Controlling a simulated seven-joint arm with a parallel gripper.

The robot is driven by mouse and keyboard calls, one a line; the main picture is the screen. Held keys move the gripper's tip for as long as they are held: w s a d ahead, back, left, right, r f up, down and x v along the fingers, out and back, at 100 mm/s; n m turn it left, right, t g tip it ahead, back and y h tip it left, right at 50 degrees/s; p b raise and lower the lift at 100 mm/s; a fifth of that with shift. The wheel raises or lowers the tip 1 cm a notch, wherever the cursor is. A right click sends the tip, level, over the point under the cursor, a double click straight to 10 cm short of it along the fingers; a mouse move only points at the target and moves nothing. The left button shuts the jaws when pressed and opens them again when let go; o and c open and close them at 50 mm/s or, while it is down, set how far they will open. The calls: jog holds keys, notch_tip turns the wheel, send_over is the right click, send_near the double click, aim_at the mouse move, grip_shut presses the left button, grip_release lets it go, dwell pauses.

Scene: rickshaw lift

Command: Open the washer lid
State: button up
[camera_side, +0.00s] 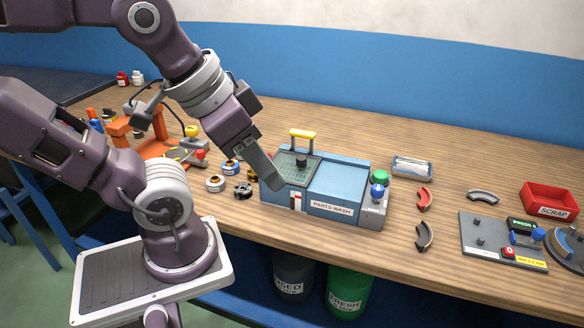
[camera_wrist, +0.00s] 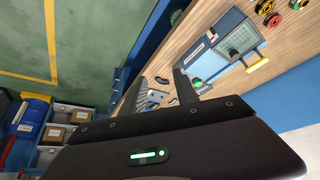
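The parts washer is a blue box with a "PARTS WASH" label (camera_side: 331,208) on its front. Its top has a flat light-blue panel (camera_side: 338,180) on the right and a dark green see-through section (camera_side: 297,165) on the left, with a dark round piece on it. A yellow bar handle (camera_side: 302,134) stands on posts at the back left; it also shows in the wrist view (camera_wrist: 258,64). My gripper (camera_side: 275,183) is close to the washer's left end, and contact cannot be judged. In the wrist view its fingers (camera_wrist: 158,82) are apart with nothing visibly held.
Green and blue knobs (camera_side: 379,183) are at the washer's right end. Small round parts (camera_side: 216,184) lie left of it. An orange stand (camera_side: 120,130) is at left.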

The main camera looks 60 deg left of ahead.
jog(key=shift+o, duration=1.3)
jog(key=shift+w, duration=0.1)
jog(key=n+g, duration=0.6)
send_over(302, 157)
notch_tip(302, 157, down, 11)
jog(key=shift+d+r, duration=0.15)
notch_tip(302, 157, down, 7)
jog(key=shift+r, duration=0.15)
jog(key=shift+f, duration=0.25)
grip_shut()
